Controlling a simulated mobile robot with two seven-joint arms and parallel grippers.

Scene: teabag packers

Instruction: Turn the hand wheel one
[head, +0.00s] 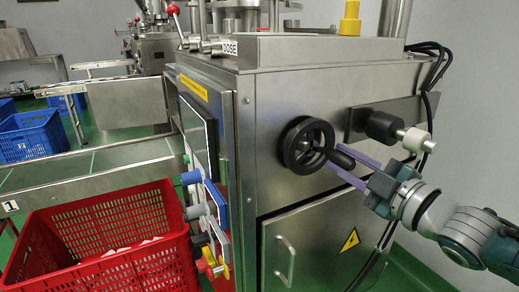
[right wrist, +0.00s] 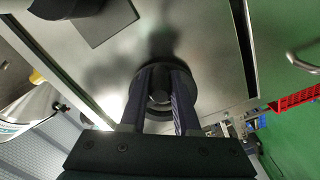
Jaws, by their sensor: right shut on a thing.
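The hand wheel (head: 290,147) is a black ring with spokes on the right-hand steel face of the machine. Its dark handle (head: 343,157) sticks out at the wheel's right side. My right gripper (head: 340,164) reaches in from the right, with its purple fingers closed on the handle. In the right wrist view, my right gripper (right wrist: 162,97) has one finger on each side of the round handle end (right wrist: 160,97), and the wheel rim (right wrist: 160,66) shows behind them. My left gripper is in neither view.
A black roller (head: 382,125) with a pale knob (head: 416,140) juts out just above my right gripper. A cabinet door with a metal handle (head: 286,260) lies below the wheel. Red crate (head: 105,240) stands at lower left. Black cables (head: 428,95) hang at the machine's right edge.

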